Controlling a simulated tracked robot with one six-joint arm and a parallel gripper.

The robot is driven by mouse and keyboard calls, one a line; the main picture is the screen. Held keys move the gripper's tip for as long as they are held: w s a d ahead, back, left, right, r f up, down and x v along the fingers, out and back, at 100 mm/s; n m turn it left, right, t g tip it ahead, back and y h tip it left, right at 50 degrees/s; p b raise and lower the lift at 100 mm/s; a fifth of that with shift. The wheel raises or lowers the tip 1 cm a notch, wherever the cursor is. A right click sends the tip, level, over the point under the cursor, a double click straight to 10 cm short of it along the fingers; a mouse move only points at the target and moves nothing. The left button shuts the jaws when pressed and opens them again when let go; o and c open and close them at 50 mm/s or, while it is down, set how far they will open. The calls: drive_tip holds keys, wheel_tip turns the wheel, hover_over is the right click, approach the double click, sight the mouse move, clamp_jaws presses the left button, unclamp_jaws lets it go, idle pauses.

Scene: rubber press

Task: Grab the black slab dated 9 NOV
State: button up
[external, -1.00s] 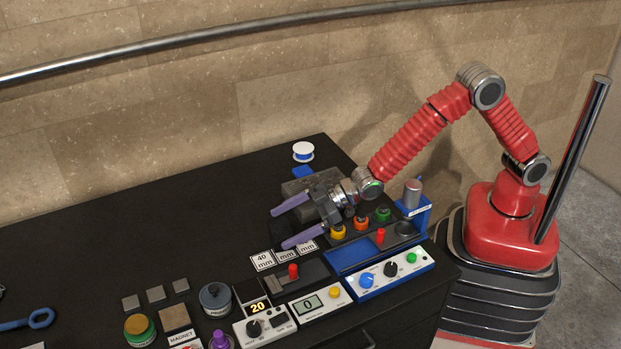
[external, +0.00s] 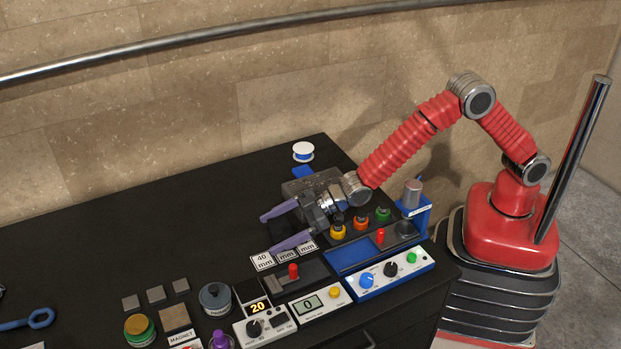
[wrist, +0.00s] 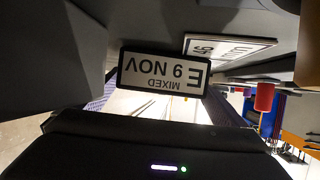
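A white label reading "E MIXED 9 NOV" (wrist: 160,73) appears upside down in the wrist view, in a black frame against dark surfaces. I cannot tell the full outline of the slab that bears it. The external view does not show this label clearly. My gripper (external: 277,230) is open, its two purple fingers spread apart above the black bench, pointing left. Nothing is seen held between them. In the wrist view, parts of the purple fingers show on either side below the label.
White size cards (external: 263,262) lie just in front of the gripper. A grey block (external: 300,186) stands behind it. Control boxes (external: 390,273) and a red-knobbed lever (external: 293,271) stand along the front edge. The bench's back left (external: 150,235) is clear.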

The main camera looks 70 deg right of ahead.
sight(275, 229)
drive_tip(key=shift+r, duration=0.1)
drive_tip(key=c, duration=1.2)
wheel_tip(275, 229, up, 10)
idle(0.6)
